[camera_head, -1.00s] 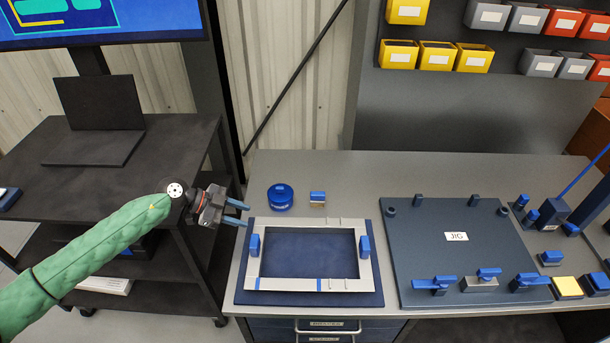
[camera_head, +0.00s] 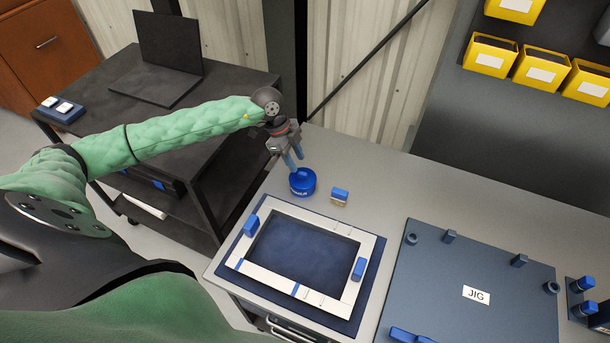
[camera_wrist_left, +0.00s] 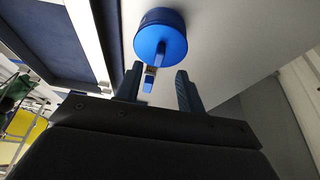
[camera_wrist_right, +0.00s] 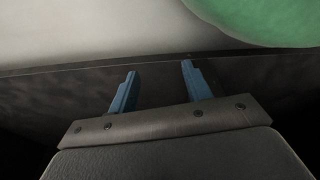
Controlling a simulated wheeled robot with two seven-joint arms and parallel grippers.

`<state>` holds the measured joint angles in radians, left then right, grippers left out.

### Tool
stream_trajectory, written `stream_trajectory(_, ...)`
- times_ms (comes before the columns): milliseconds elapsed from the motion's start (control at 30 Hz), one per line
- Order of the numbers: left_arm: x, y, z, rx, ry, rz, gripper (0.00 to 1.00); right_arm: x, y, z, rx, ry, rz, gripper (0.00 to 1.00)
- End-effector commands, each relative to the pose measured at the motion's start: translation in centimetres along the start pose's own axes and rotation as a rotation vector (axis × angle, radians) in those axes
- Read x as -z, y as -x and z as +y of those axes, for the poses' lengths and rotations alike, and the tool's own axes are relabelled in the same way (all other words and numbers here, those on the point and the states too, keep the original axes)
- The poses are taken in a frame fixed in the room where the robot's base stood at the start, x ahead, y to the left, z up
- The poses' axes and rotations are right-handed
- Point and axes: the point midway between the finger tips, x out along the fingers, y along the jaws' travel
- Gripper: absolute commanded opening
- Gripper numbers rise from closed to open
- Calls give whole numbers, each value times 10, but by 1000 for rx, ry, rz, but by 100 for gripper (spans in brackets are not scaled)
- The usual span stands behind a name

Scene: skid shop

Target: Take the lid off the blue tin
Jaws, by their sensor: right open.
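The blue tin (camera_head: 303,186) stands upright on the grey bench with its lid on, behind the metal frame. In the left wrist view its round blue lid (camera_wrist_left: 160,40) faces the camera, just beyond the fingertips. My left gripper (camera_head: 294,162) points down just above the tin in the head view. Its fingers are apart with nothing between them in the left wrist view (camera_wrist_left: 157,78). My right gripper (camera_wrist_right: 158,68) is open and empty in the right wrist view, and it does not show in the head view.
A small blue-topped block (camera_head: 340,196) stands right of the tin. A pale metal frame (camera_head: 262,212) lies on a dark blue mat in front. The jig plate (camera_head: 450,270) lies to the right. A black cart with a laptop (camera_head: 170,65) stands left of the bench.

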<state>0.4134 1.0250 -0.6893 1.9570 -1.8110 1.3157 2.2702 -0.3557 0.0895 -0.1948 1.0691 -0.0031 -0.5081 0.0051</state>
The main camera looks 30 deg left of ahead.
Motion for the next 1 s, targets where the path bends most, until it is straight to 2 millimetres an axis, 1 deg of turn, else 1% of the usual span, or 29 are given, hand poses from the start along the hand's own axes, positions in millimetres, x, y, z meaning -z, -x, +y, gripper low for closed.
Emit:
stream_trajectory(167,3,-11,1,-4,0,1,38,-20,-2,4,-4,3,-7,49)
stream_trajectory(300,4,-23,0,-3,0,1,38,-45,-2,4,-3,3,-25,49)
stream_trajectory(400,4,-35,0,-3,1,1,38,-60,-3,4,-2,3,-34,49)
stream_trajectory(500,4,-43,0,-1,0,1,38,-70,-4,4,-2,3,-40,49)
stream_trajectory(633,3,-49,0,-1,0,0,38,-76,-5,4,-2,3,-44,49)
stream_trajectory(867,2,-50,0,-1,-1,0,38,-77,-5,4,-2,3,-44,49)
stream_trajectory(1000,2,-50,0,-1,-1,0,11,-77,-5,4,-3,2,-44,49)
